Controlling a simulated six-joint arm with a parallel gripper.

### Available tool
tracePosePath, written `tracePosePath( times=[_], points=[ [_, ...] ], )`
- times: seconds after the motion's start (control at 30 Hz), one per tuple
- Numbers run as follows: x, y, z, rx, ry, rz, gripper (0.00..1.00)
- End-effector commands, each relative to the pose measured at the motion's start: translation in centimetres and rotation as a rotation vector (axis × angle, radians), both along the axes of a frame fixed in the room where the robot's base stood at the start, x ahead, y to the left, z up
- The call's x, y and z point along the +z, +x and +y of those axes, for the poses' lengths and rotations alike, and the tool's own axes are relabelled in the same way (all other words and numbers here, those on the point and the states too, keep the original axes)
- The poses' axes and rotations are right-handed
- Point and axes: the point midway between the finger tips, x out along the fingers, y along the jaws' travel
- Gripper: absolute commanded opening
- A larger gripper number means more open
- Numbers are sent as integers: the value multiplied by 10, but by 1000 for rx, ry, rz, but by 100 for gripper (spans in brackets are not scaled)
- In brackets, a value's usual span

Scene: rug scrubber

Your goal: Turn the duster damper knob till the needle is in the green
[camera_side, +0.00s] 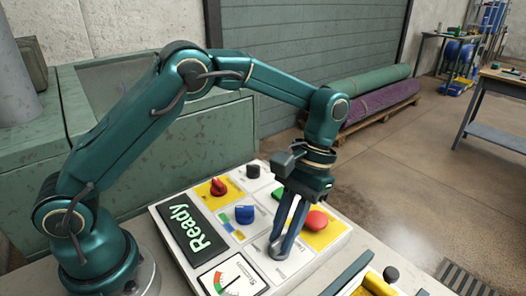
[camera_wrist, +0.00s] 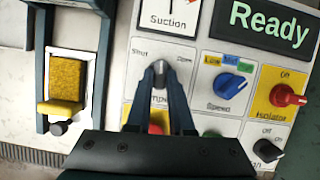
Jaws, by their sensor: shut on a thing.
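The damper knob (camera_wrist: 160,67), a grey pointer knob on a white plate marked Shut at left and Open at right, sits between my fingertips in the wrist view. My gripper (camera_wrist: 159,80) is shut on it, pointing down at the panel. In the side view my gripper (camera_side: 278,248) reaches the panel's near part, and its fingers mostly hide the knob. The suction gauge (camera_side: 234,277) is at the panel's near left corner, with coloured marks and a thin needle; I cannot tell surely whether the needle is in the green. In the wrist view only the gauge's lower part (camera_wrist: 170,15) shows.
Close by on the panel are a blue speed knob (camera_side: 245,214), a red isolator knob (camera_side: 218,187), a black off/on knob (camera_side: 253,171) and a red button (camera_side: 316,220) on yellow. A Ready display (camera_side: 189,230) is lit. A yellow-padded fixture (camera_wrist: 63,80) stands beside the panel.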

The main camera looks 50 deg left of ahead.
Motion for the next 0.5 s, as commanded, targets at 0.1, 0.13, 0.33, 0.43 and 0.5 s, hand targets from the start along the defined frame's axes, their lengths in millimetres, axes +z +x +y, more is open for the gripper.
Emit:
tracePosePath(
  times=[0.1,0.13,0.33,0.43,0.5],
  points=[
    [1,1,0,1,0,-5,50],
    [1,1,0,1,0,-4,50],
    [1,0,0,1,0,-2,50],
    [1,1,0,2,0,-2,50],
    [3,2,0,1,0,-2,50]
  ],
)
